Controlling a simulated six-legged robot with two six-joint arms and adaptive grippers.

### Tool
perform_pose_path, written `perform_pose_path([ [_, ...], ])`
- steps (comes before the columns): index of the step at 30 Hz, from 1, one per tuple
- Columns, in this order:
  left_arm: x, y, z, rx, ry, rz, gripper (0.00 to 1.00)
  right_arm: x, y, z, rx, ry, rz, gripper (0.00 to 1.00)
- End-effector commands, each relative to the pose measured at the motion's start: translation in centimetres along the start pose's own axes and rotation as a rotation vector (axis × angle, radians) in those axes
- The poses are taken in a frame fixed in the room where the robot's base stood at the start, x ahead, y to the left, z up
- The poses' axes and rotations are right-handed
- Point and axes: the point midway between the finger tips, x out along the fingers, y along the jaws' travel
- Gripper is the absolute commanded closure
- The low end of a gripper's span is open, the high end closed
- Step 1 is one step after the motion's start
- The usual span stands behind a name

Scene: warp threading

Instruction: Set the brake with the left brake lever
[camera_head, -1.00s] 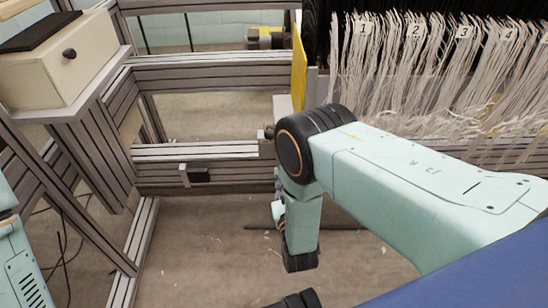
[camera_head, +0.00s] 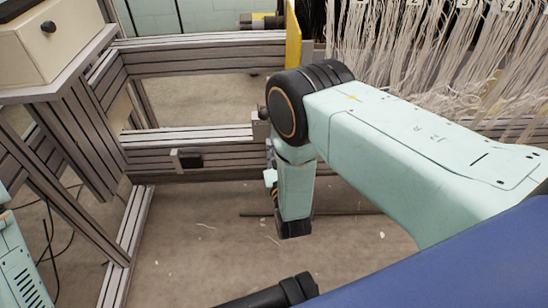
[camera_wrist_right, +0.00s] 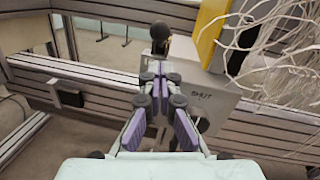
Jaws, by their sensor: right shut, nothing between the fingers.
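My right gripper shows in the right wrist view (camera_wrist_right: 160,75) with its purple-padded fingers shut and nothing between them. In the head view my right arm's links and joint cover most of it. A black ball knob (camera_wrist_right: 160,32) stands just beyond the fingertips in the wrist view, probably the brake lever's; whether the fingers touch it I cannot tell. A pale grey box (camera_wrist_right: 215,95) with small dark lettering sits right of the fingers. My left gripper is not in view.
A yellow plate (camera_head: 293,38) stands upright beside hanging white warp threads (camera_head: 420,60). Metal frame beams (camera_head: 190,62) cross behind my arm, with a small black box (camera_head: 188,160) on the lower one. A cream box (camera_head: 40,45) sits at upper left. Open floor lies below.

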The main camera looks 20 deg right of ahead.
Motion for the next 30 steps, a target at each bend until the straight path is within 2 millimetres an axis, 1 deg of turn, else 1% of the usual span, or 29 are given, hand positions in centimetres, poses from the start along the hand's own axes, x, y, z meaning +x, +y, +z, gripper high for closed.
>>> perform_pose_path([
  [1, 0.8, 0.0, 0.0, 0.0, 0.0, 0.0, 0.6, 0.4, 0.0, -0.3, 0.0, -0.002, 0.0, 1.0],
  [3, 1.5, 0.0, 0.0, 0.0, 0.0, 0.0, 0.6, 0.8, 0.0, -0.3, 0.0, -0.002, -0.001, 1.0],
  [18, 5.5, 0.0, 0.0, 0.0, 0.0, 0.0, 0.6, 4.0, 0.0, -0.2, 0.0, -0.001, -0.001, 1.0],
  [21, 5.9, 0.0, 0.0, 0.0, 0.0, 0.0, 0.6, 5.3, -0.1, -0.1, 0.002, -0.003, -0.003, 1.0],
  [24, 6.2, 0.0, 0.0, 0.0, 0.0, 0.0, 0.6, 6.0, 0.0, -0.1, 0.001, -0.001, -0.001, 1.0],
  [30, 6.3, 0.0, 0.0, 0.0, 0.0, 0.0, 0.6, 6.5, 0.0, 0.1, 0.0, 0.0, 0.0, 1.0],
])
